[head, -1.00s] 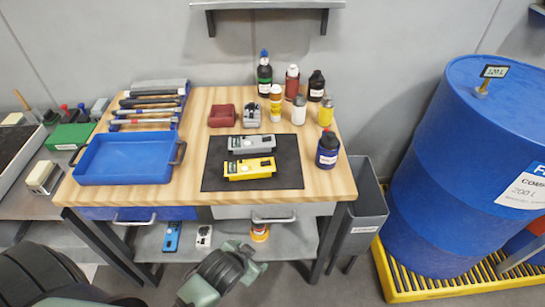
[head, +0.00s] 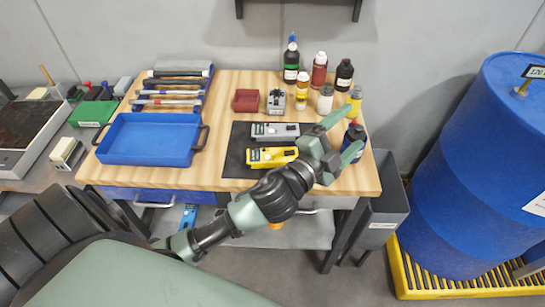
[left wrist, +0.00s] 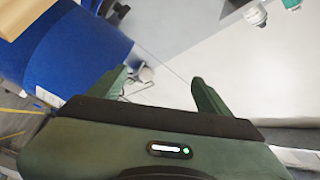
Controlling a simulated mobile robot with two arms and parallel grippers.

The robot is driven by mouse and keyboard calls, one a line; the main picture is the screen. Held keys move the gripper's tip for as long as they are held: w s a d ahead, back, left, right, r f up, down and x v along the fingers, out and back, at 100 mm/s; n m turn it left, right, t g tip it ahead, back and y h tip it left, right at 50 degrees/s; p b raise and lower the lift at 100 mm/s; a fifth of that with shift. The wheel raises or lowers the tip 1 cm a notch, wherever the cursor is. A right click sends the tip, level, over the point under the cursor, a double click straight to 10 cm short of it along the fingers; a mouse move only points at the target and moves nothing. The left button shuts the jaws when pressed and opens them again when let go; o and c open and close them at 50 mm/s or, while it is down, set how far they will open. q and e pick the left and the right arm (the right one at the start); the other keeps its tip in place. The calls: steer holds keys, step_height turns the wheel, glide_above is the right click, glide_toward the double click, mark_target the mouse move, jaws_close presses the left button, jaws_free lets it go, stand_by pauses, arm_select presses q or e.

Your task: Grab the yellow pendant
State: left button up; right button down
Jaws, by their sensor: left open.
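The yellow pendant (head: 268,157) lies on a dark mat (head: 236,153) on the wooden workbench, just in front of a similar grey pendant (head: 275,131). Its right end is close to or partly behind my left gripper in the head view. My left gripper (head: 352,127) is open and empty over the right side of the bench, right of the yellow pendant, fingers pointing up and right in the picture. Its open fingers (left wrist: 157,84) also show in the left wrist view, where no pendant shows. My right gripper is not in view.
Several bottles (head: 319,70) stand at the bench's back right; a dark blue one (head: 354,138) is close to my left fingers. A blue tray (head: 150,140) and a red bin (head: 246,100) sit further left. A large blue drum (head: 470,165) stands right of the bench.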

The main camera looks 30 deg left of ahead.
arm_select(q)
steer(key=s+d+r+m+g+h, duration=0.1)
steer(key=d+r+m+g+h, duration=0.25)
steer(key=d+m+h, duration=0.5)
steer(key=s+d+r+m+g+h, duration=0.1)
steer(key=d+r+m+g+h, duration=0.3)
steer(key=m, duration=0.8)
steer(key=m+g+y, duration=1.1)
steer(key=m+y, duration=0.1)
steer(key=y, duration=0.5)
glide_above(272, 154)
steer(key=shift+h, duration=0.25)
steer(key=f, duration=1.6)
steer(key=shift+w+a, duration=0.15)
steer(key=shift+w, duration=0.05)
steer(key=f+p, duration=0.1)
steer(key=f, duration=0.3)
steer(key=f+p, duration=0.1)
steer(key=f, duration=0.1)
steer(key=shift+s+d+f+p, duration=0.2)
steer(key=shift+s+p, duration=0.05)
steer(key=shift+p, duration=0.1)
steer(key=shift+f, duration=0.6)
jaws_close()
